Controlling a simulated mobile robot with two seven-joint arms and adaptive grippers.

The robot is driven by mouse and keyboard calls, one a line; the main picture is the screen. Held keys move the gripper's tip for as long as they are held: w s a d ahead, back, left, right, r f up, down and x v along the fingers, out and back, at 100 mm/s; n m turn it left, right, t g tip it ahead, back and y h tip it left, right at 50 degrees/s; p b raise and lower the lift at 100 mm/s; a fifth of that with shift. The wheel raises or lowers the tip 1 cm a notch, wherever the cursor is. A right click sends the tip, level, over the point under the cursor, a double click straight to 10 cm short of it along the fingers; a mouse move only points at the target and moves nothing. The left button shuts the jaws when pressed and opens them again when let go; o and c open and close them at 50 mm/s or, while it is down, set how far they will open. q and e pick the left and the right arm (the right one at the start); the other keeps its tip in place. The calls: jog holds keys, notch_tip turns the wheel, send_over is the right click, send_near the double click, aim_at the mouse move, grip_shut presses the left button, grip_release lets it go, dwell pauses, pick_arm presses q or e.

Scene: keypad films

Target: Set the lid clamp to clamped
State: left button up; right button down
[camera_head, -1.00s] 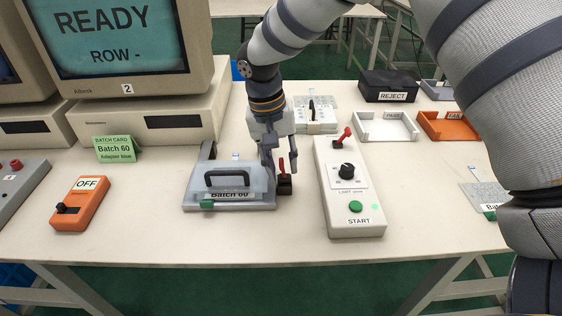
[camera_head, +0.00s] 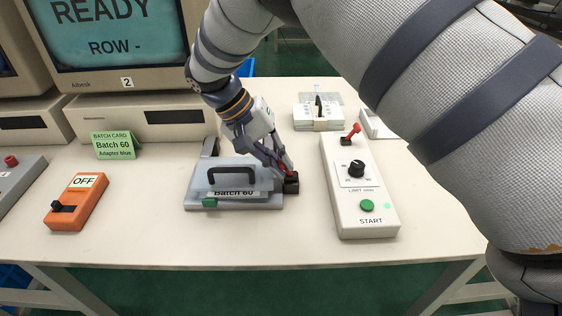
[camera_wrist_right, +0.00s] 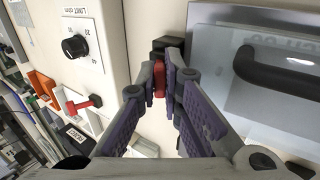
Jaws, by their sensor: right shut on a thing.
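The lid clamp is a red lever on a small black block (camera_head: 291,187) at the right edge of the grey fixture. My right gripper (camera_head: 283,170) reaches down at a slant and is shut on the red clamp lever, which it mostly hides in the head view. In the right wrist view the red lever (camera_wrist_right: 159,78) shows between the two fingertips, beside the black block (camera_wrist_right: 168,44). The clear lid (camera_head: 258,178) with its black handle (camera_head: 232,172) lies closed on the fixture, beside the gripper. The lever's exact angle is hard to tell. My left gripper is out of view.
A white box (camera_head: 370,222) with a black knob, green START button and red switch stands right of the fixture. An orange OFF box (camera_head: 84,210) is at left. Monitors and a green batch card (camera_head: 113,147) stand behind. The table front is clear.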

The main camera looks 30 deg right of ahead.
jog(key=c, duration=1.7)
grip_release()
